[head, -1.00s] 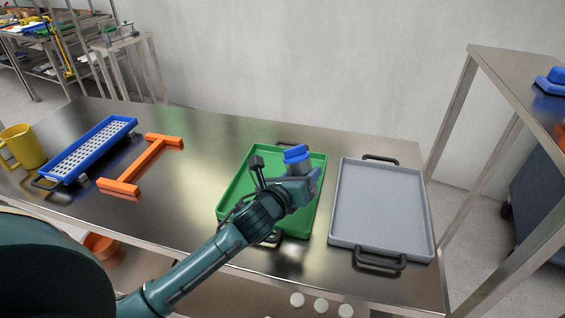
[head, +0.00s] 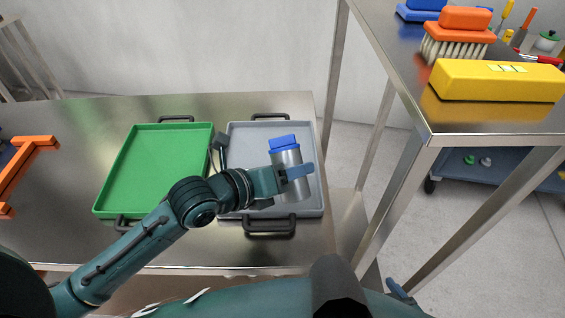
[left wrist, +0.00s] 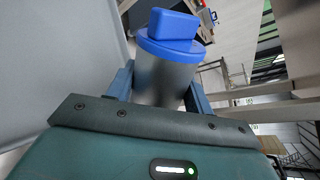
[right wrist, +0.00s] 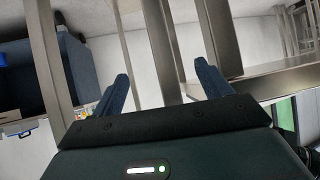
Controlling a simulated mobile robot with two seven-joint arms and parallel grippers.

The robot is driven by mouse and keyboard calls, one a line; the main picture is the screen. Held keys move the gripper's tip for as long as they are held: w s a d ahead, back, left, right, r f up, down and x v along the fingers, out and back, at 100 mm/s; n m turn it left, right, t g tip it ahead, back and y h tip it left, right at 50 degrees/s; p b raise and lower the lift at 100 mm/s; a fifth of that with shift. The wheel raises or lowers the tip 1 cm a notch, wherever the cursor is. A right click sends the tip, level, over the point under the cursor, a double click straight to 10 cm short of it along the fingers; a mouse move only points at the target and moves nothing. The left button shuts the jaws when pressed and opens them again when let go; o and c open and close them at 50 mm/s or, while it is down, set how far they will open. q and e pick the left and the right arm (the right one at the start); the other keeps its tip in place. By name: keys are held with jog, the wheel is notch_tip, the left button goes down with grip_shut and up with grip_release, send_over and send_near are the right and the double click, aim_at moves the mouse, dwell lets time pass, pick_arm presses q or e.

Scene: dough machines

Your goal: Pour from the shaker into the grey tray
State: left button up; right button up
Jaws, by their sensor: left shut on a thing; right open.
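The shaker (head: 286,165) is a grey metal cylinder with a blue cap. My left gripper (head: 292,172) is shut around its body, and the shaker is close to upright, with a slight tilt in the head view. In the head view it appears over the grey tray (head: 240,140), which has black handles. In the left wrist view the shaker (left wrist: 165,70) is between the fingers, cap away from the palm side. My right gripper (right wrist: 160,90) is open and empty in the right wrist view, off the table among metal legs.
A green tray (head: 155,165) lies left of the grey tray, empty. An orange frame (head: 25,170) is at the far left. A metal shelf on the right holds a yellow block (head: 497,82) and an orange brush (head: 460,38). Its legs stand near the table's right end.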

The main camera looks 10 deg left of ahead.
pick_arm(q)
jog(key=shift+f+b, duration=0.65)
jog(key=shift+f, duration=0.1)
notch_tip(320, 180, down, 3)
jog(key=shift+r+b, duration=0.2)
jog(key=shift+b, duration=1.05)
pick_arm(e)
jog(key=shift+w+a+f+t+y, duration=0.2)
jog(key=shift+a+f+t+y, duration=0.1)
jog(key=shift+a+f, duration=0.4)
pick_arm(q)
notch_tip(320, 180, up, 2)
jog(key=p, duration=0.3)
jog(key=shift+a+n, duration=0.1)
jog(key=shift+n, duration=0.3)
jog(key=shift+r+n+g+p, duration=0.3)
jog(key=shift+n+g+p, duration=0.25)
jog(key=shift+p, duration=0.25)
jog(key=shift+g+h+p, duration=0.3)
jog(key=shift+g+p, duration=0.05)
jog(key=shift+f+b, duration=1.55)
jog(key=shift+f, duration=0.05)
jog(key=shift+w+a+n, duration=0.1)
jog(key=shift+n, duration=0.15)
jog(key=shift+f+n+g+b, duration=0.3)
jog(key=shift+f+n, duration=0.1)
jog(key=shift+n, duration=0.3)
pick_arm(e)
jog(key=shift+s+d+f, duration=0.35)
jog(key=shift+d, duration=0.3)
